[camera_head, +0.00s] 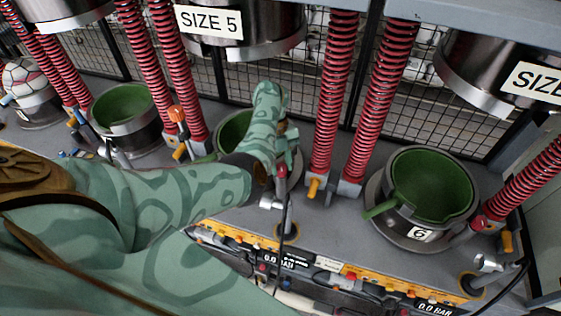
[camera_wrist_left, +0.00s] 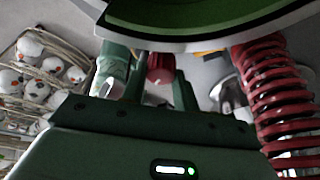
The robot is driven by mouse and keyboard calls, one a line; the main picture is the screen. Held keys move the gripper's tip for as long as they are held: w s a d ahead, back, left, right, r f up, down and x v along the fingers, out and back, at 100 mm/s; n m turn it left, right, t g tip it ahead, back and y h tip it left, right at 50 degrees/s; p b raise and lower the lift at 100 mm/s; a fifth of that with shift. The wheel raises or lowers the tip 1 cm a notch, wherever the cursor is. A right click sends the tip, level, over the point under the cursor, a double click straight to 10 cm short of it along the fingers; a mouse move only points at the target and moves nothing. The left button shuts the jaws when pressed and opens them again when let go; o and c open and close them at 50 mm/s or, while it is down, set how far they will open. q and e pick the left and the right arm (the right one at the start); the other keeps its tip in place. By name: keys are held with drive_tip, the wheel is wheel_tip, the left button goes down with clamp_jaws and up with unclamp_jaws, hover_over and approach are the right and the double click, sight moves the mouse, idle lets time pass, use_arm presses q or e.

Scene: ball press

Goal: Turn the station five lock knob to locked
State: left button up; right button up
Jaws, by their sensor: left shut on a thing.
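The station five press carries a "SIZE 5" label (camera_head: 209,22). Its green bowl (camera_head: 233,128) is partly hidden behind my left arm. My left gripper (camera_head: 284,160) is at the right side of this bowl. In the left wrist view, my left gripper (camera_wrist_left: 158,92) has its fingers on either side of a red knob (camera_wrist_left: 160,68), and is shut on it. The red knob also shows at the gripper in the head view (camera_head: 281,170), mostly covered. I cannot read a locked or unlocked mark. My right gripper is in neither view.
Red springs (camera_head: 333,100) stand close right of my left gripper. The size six bowl (camera_head: 420,185) is further right; another green bowl (camera_head: 124,103) and a ball (camera_head: 27,78) are at the left. A panel with "0.0 BAR" displays (camera_head: 279,259) runs along the front.

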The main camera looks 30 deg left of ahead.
use_arm(q)
drive_tip(key=m, duration=0.2)
drive_tip(key=m+g+y, duration=0.1)
drive_tip(key=m, duration=0.2)
drive_tip(key=shift+w+r+y, duration=0.15)
drive_tip(key=shift+y, duration=0.15)
drive_tip(key=shift+m, duration=0.3)
drive_tip(key=o, duration=0.7)
drive_tip(key=p+v, duration=0.1)
drive_tip(key=v, duration=0.6)
drive_tip(key=shift+w, duration=0.15)
drive_tip(key=shift+r, duration=0.1)
